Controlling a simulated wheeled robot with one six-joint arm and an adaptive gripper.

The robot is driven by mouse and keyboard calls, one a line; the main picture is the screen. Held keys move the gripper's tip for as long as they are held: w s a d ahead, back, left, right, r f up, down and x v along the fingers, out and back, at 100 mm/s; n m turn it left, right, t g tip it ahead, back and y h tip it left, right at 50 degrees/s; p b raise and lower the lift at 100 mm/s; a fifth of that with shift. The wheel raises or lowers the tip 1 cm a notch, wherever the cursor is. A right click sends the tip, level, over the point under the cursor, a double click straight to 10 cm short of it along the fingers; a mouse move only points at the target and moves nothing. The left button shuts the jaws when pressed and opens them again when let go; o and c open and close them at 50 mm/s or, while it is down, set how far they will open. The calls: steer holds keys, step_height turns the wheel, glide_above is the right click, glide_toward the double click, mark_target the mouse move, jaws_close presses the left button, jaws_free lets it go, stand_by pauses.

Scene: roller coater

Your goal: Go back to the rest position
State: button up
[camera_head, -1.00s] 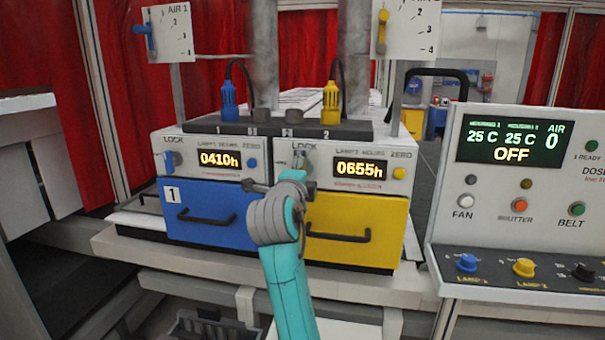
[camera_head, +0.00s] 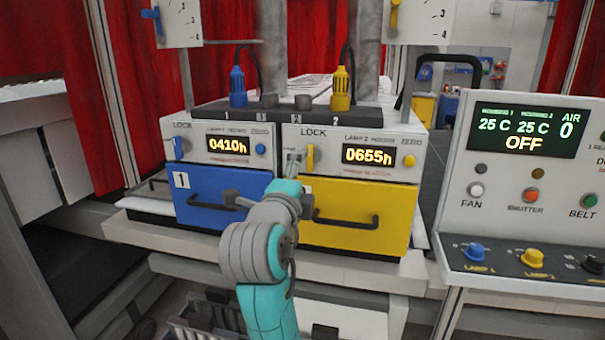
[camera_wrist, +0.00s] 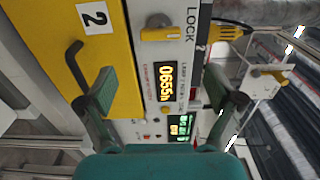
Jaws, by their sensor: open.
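My gripper (camera_wrist: 162,92) shows in the wrist view with its two dark fingers spread wide and nothing between them. The yellow lamp 2 drawer (camera_head: 352,235), its black handle and its panel lie beyond the fingers, apart from them as far as I can see. The yellow LOCK knob (camera_head: 310,157) stands upright in the head view, and it shows above the fingers in the wrist view (camera_wrist: 160,34). In the head view my teal and grey arm rises in front of the two drawers, and its wrist hides much of the gripper.
The blue lamp 1 drawer (camera_head: 215,200) is shut at the left. A control panel (camera_head: 520,170) reading OFF stands at the right. Black handles stick out from both drawers. A pale ledge (camera_head: 130,228) runs below them. Air dials stand above.

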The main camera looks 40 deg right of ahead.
steer(key=shift+a, duration=0.1)
stand_by(0.5)
steer(key=s+a+f+n+t+y, duration=0.1)
steer(key=a+f+n+t+y, duration=0.15)
steer(key=f+n, duration=0.5)
steer(key=a+f+n+t+y, duration=0.1)
steer(key=a+f+n+y, duration=0.2)
steer(key=f, duration=0.8)
steer(key=s+a+f+n+t+y, duration=0.1)
steer(key=s+a+f+n+y, duration=0.15)
steer(key=s+f+n, duration=0.35)
steer(key=s+a+f+n+y, duration=0.2)
steer(key=s+a+f+n, duration=0.1)
steer(key=f, duration=0.5)
steer(key=s+a+f+n+y, duration=0.2)
steer(key=s+f+n, duration=0.15)
steer(key=s, duration=0.35)
steer(key=s+a+f+n+y, duration=0.1)
steer(key=s+a+f+n, duration=0.2)
steer(key=s, duration=0.5)
steer(key=s+a+n+y, duration=0.1)
steer(key=s+n, duration=0.1)
steer(key=s, duration=1.5)
steer(key=shift+s+r+n+g, duration=0.25)
steer(key=shift+s+n+g, duration=0.05)
steer(key=shift+g, duration=0.05)
steer(key=shift+a, duration=0.1)
